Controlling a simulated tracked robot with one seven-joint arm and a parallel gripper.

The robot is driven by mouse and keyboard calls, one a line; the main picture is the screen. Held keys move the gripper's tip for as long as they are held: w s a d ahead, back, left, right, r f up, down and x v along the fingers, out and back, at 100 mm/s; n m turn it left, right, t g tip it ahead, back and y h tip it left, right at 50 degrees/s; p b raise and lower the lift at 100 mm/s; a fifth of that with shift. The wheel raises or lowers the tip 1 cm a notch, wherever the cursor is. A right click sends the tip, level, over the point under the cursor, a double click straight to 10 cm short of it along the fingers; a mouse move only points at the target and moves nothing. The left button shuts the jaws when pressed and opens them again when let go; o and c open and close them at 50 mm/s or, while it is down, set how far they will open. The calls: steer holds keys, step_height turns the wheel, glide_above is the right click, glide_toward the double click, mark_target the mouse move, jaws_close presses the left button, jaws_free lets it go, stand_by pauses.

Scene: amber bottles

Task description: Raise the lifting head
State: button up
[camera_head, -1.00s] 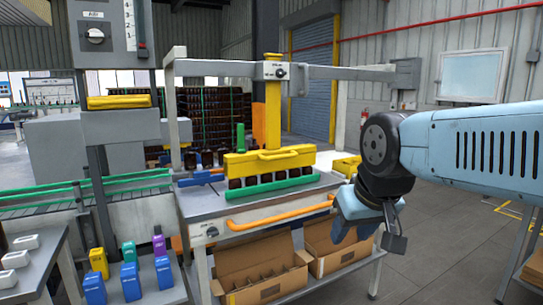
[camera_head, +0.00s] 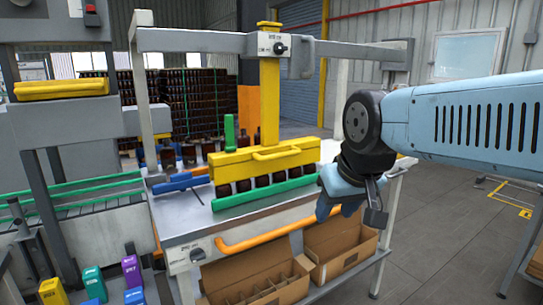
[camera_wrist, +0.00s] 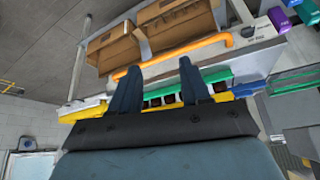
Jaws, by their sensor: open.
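The yellow lifting head (camera_head: 264,160) sits low over a row of several dark amber bottles (camera_head: 262,181) on the grey table (camera_head: 190,217). It has a yellow handle on its front and hangs from a yellow column (camera_head: 270,100) under a grey cross beam (camera_head: 200,41). A green guide bar (camera_head: 265,193) runs in front of the bottles. My gripper (camera_head: 350,212) is to the right of the lifting head, apart from it, near the table's right end. In the wrist view its two fingers (camera_wrist: 158,80) are spread with nothing between them. The lifting head is partly hidden there.
An orange rail (camera_head: 262,235) runs along the table's front edge. Open cardboard boxes (camera_head: 258,283) with dividers stand below. A blue stop (camera_head: 180,183) and a conveyor (camera_head: 90,206) are at the left. Open floor lies at the right.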

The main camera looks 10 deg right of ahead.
steer(key=m+t+y, duration=0.6)
steer(key=m+y, duration=0.4)
steer(key=m, duration=0.1)
glide_toward(283, 156)
steer(key=x, duration=1.1)
steer(key=shift+w, duration=0.15)
